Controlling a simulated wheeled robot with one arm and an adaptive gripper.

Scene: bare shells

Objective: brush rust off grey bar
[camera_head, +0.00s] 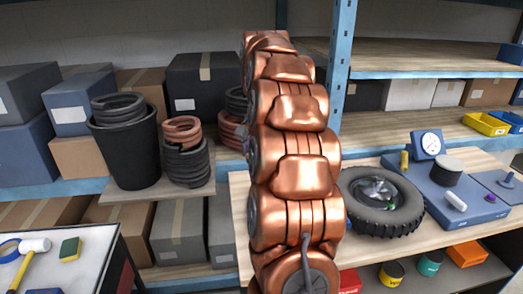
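I cannot make out a grey bar, rust or a brush in the head view. My copper-coloured arm rises through the middle and hides what lies behind it. My gripper is not in the picture. The corner of a light worktop (88,262) shows at the lower left. On it lie a mallet (35,245) with a white head and yellow handle and a green-and-yellow sponge (69,249). A dark grey item, cut off by the bottom edge, also lies there; I cannot tell what it is.
Blue-framed shelves (341,70) hold boxes, a black bucket (126,155) with coiled hose and stacked coils (186,165). At right are a black tyre (408,215), a blue dial gauge (427,145), yellow bins (486,124) and several small cans below.

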